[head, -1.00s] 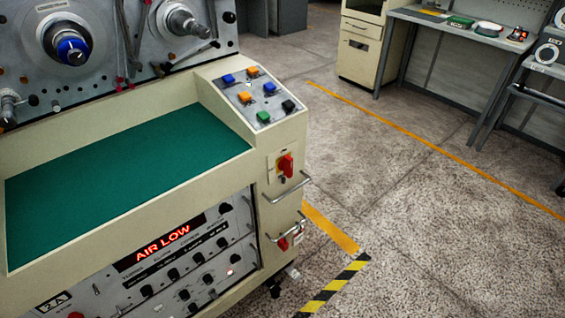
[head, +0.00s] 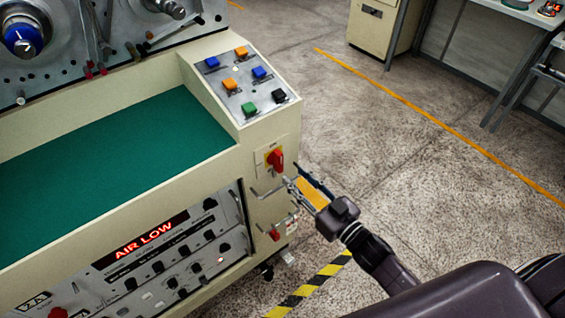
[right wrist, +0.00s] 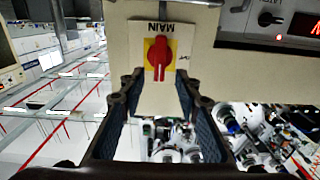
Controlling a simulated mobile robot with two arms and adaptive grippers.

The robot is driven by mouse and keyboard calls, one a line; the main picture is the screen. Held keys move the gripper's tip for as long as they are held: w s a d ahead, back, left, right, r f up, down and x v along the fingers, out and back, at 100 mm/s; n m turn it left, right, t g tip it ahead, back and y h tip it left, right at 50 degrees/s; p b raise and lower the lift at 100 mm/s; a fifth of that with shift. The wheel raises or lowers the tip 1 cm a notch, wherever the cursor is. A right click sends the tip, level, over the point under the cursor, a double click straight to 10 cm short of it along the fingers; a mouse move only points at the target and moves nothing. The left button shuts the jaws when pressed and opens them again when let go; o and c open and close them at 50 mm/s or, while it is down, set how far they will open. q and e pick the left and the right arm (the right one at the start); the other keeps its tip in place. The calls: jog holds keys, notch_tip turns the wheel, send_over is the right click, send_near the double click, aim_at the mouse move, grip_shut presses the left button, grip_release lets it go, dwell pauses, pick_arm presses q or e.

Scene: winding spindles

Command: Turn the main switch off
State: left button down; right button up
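The main switch (head: 276,160) is a red rotary knob on a yellow plate, on the cream end panel of the machine below the button panel. In the right wrist view the red knob (right wrist: 159,57) appears upright in the picture, under an upside-down MAIN label. My right gripper (head: 293,181) is just to the lower right of the switch in the head view. In the right wrist view its two fingers (right wrist: 160,84) are spread, with nothing between them, and the knob shows just beyond the fingertips. My left gripper is not in view.
A metal handle (head: 268,189) sticks out just below the switch, close to my gripper. A second red knob (head: 274,235) is lower down. The button panel (head: 240,85) is above. Open floor (head: 420,150) lies to the right.

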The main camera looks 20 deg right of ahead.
aim_at(281, 163)
jog(key=shift+p+x, duration=0.3)
jog(key=shift+x, duration=3.2)
jog(key=shift+f, duration=0.15)
jog(key=shift+c, duration=0.5)
grip_shut()
